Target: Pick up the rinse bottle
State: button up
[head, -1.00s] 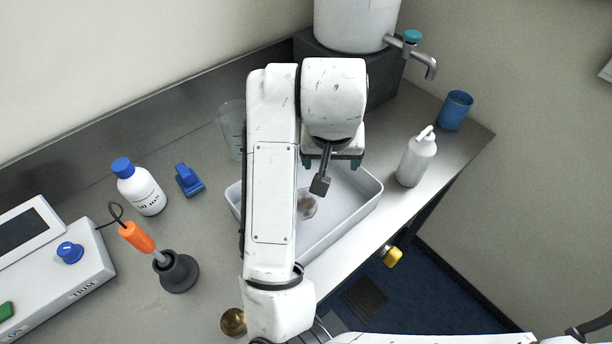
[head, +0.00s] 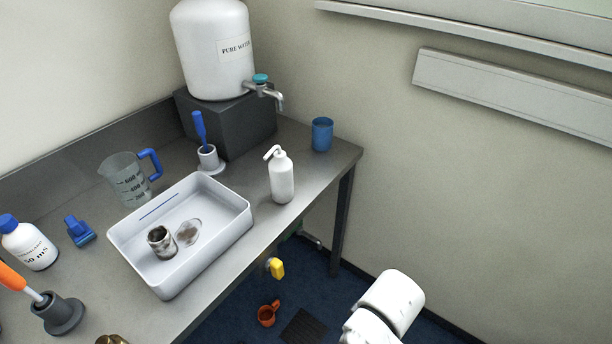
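The rinse bottle is most likely the white bottle (head: 282,180) with a bent white spout at its top. It stands upright on the grey metal table (head: 268,222), right of the white tray and near the table's front edge. Nothing touches it. My gripper is not in view. Only a white rounded part of my arm (head: 388,305) shows at the lower right, out over the floor and away from the bottle.
The white tray (head: 237,205) holds a small metal-looking cup (head: 161,241) and a clear dish (head: 189,232). A blue cup (head: 322,134) stands behind the bottle to the right. A water tank (head: 215,50) with a tap stands on a dark block (head: 235,128). A measuring jug (head: 127,180) is left.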

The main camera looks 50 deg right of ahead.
aim_at(280, 167)
jog(key=i+j+z, duration=0.1)
jog(key=z, duration=1.7)
jog(key=j+z, duration=0.3)
jog(key=j, duration=1.05)
